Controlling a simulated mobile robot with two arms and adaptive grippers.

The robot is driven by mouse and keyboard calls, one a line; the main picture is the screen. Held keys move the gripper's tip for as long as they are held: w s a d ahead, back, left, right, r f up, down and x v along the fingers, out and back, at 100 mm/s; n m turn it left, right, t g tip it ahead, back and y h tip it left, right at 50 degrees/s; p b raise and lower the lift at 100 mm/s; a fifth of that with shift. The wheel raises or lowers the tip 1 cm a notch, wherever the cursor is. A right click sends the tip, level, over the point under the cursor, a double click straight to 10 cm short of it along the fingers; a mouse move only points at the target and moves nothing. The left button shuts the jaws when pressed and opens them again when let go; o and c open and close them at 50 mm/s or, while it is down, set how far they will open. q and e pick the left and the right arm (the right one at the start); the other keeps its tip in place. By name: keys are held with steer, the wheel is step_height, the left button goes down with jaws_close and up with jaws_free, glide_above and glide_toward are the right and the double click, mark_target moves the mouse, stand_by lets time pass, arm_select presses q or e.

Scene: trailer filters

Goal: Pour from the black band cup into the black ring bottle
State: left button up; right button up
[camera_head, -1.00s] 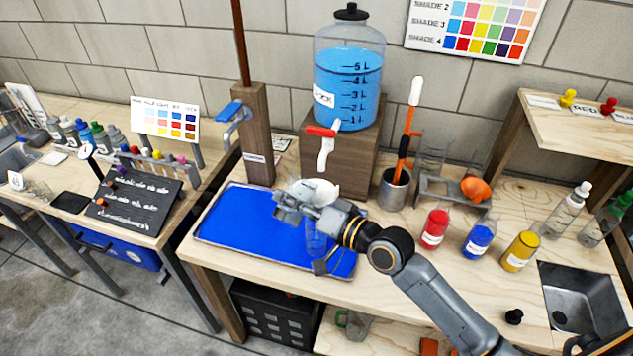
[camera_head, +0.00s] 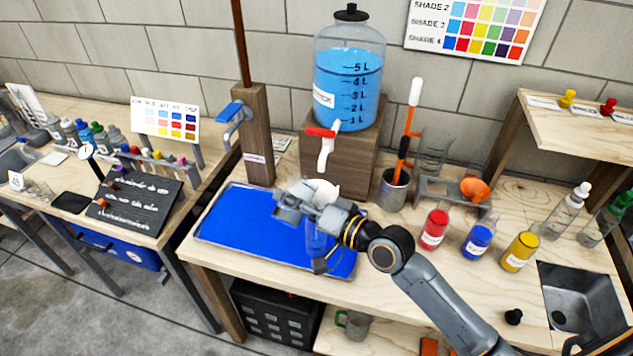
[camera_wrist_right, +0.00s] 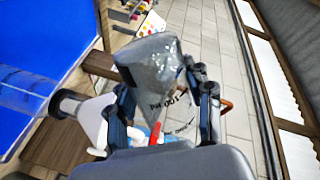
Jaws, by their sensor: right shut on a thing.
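My right gripper (camera_head: 292,203) is over the blue tray (camera_head: 225,228). A clear bottle (camera_head: 316,240) stands on the tray under the gripper, partly hidden by the arm. In the right wrist view the bottle (camera_wrist_right: 25,92) has a dark ring at its neck and a white funnel (camera_wrist_right: 95,118) in its mouth. The funnel also shows behind the gripper (camera_head: 325,188). My left gripper is out of view.
The blue water jar (camera_head: 348,85) with its red-handled tap (camera_head: 323,140) stands on a wooden block just behind. Red, blue and yellow bottles (camera_head: 478,241) and a sink (camera_head: 580,298) lie to the right. A wooden post (camera_head: 252,135) stands at the tray's back left.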

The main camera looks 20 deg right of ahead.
steer(key=shift+r+m+p, duration=0.8)
steer(key=shift+m+p, duration=0.1)
steer(key=shift+m, duration=0.4)
stand_by(3.0)
steer(key=shift+w+d+r+m+g, duration=0.15)
steer(key=shift+w+d+m+g, duration=0.1)
steer(key=shift+d+m+g, duration=0.05)
stand_by(0.7)
